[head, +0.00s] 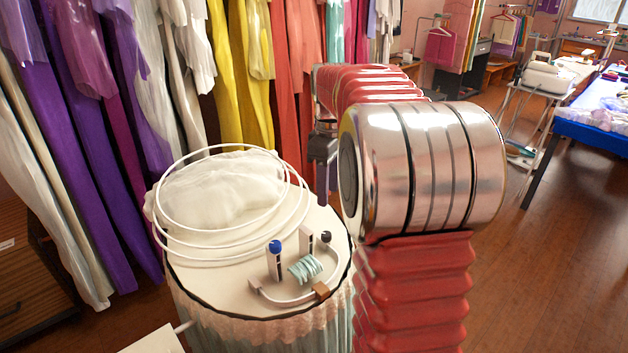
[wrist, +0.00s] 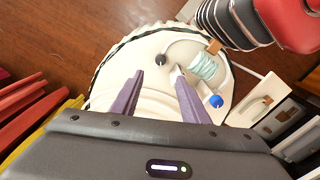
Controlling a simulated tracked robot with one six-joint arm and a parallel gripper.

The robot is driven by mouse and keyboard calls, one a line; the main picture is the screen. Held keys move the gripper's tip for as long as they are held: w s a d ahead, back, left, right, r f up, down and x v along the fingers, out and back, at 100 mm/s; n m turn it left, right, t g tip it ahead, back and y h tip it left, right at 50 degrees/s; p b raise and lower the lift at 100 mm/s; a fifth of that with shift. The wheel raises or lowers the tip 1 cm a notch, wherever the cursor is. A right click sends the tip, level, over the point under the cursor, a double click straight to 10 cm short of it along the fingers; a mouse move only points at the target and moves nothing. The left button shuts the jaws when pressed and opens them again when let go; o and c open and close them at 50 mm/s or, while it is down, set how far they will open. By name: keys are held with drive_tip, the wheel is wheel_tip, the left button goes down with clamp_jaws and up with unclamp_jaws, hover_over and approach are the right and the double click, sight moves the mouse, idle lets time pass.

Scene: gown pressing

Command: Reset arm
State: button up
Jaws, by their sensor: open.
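My gripper (wrist: 155,82) shows in the wrist view with its two purple-grey fingers apart and nothing between them. It is above the round cream-topped stand (wrist: 112,72). In the head view my arm, in red bellows with a silver joint, rises at the centre right and reaches back behind the stand (head: 205,274). A dark part of its far end shows beside the garments; the fingertips cannot be made out there.
The stand holds white hoops (head: 160,222), a crumpled white cloth (head: 225,190), a pale green coil (head: 305,268) and a blue knob (head: 274,246). Hanging gowns (head: 245,80) crowd close behind. A blue-edged table (head: 590,133) stands right; the floor (head: 545,260) before it is clear.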

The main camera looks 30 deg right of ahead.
idle(0.3)
drive_tip(key=s+a+m+t, duration=0.5)
drive_tip(key=s+a, duration=1.5)
drive_tip(key=a, duration=0.4)
drive_tip(key=shift+s+f+m+t, duration=0.2)
drive_tip(key=shift+f+m+t, duration=0.1)
drive_tip(key=shift+f+m, duration=0.25)
drive_tip(key=shift+r, duration=0.1)
idle(0.3)
